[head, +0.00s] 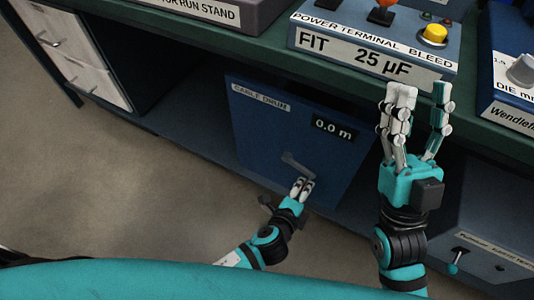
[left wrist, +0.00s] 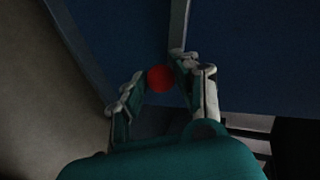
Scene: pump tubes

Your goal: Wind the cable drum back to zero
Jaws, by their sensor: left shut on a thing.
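The cable drum (head: 255,135) is a blue box under the bench with a "CABLE DRUM" label. Its display (head: 333,130) reads 0.0 m. A grey crank (head: 297,165) sticks out of its front. My left gripper (head: 302,187) is at the crank's lower end, shut on the crank handle. In the left wrist view a red knob (left wrist: 160,78) sits between the fingers of the left gripper (left wrist: 155,88). The fingers hide part of the handle. My right gripper (head: 421,97) is raised in front of the bench edge, open and empty, right of the drum.
The green bench (head: 270,50) carries a power terminal box (head: 375,50) with a yellow button, and a blue box with a grey knob (head: 522,70) at right. A grey box with a teal lever (head: 455,258) stands below right. White drawers (head: 65,45) are at left. The floor (head: 130,170) left of the drum is clear.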

